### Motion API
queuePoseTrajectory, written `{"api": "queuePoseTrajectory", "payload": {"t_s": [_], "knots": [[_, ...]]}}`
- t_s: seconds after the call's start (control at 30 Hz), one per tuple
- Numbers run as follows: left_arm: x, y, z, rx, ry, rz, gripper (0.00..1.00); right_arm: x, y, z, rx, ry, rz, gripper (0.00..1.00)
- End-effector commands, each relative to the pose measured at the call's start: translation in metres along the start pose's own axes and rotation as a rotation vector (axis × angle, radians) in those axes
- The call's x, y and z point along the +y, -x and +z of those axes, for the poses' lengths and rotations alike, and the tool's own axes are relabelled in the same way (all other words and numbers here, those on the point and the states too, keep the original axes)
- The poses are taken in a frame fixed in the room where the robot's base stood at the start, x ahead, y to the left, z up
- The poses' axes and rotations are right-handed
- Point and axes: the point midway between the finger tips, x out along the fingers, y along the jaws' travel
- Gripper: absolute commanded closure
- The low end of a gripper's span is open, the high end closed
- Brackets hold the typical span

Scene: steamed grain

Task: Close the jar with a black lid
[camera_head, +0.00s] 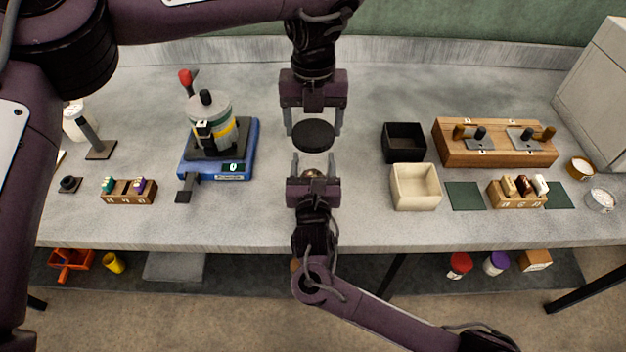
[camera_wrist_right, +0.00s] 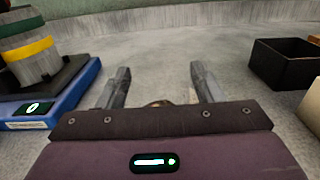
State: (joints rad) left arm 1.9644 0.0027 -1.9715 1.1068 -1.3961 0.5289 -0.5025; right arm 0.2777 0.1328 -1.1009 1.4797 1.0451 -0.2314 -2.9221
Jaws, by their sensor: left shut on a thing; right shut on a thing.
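My left gripper (camera_head: 312,128) reaches down from the top of the head view. It is shut on a round black lid (camera_head: 313,137), held flat between its fingers. My right gripper (camera_head: 314,160) comes from below, facing it, and is shut on a jar (camera_head: 313,173). Only a small brownish, shiny part of the jar shows between the fingers; my gripper body hides the rest. In the right wrist view, a sliver of the jar (camera_wrist_right: 158,103) shows between the fingers. The lid is apart from the jar, farther back in the head view.
A blue scale (camera_head: 218,168) carrying a banded device stands left. A black box (camera_head: 404,142) and a cream box (camera_head: 416,187) stand right. Wooden racks (camera_head: 495,152) and small dishes (camera_head: 582,168) are farther right. The grey tabletop (camera_head: 270,225) is clear near its front edge.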

Motion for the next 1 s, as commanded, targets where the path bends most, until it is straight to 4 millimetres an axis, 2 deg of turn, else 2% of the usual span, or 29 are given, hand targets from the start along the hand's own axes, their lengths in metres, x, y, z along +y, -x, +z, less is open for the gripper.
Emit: {"api": "queuePoseTrajectory", "payload": {"t_s": [0.03,0.17,0.27,0.6,1.0], "knots": [[0.0,0.0,0.0,0.0,0.0,0.0,0.49,0.0,0.0,0.0,0.0,0.0,0.0,0.64],[0.0,0.0,0.0,0.0,0.0,0.0,0.49,0.0,0.0,0.0,0.0,0.0,0.0,0.81],[0.0,-0.004,0.0,0.002,0.0,0.0,0.49,0.0,0.0,0.0,0.0,0.0,0.0,0.81],[0.0,-0.048,-0.001,0.001,-0.001,0.001,0.49,0.0,0.0,0.0,-0.001,0.0,0.0,0.81],[0.0,-0.05,0.0,-0.001,0.0,0.0,0.49,0.0,0.0,0.0,0.0,0.0,0.0,0.81]]}}
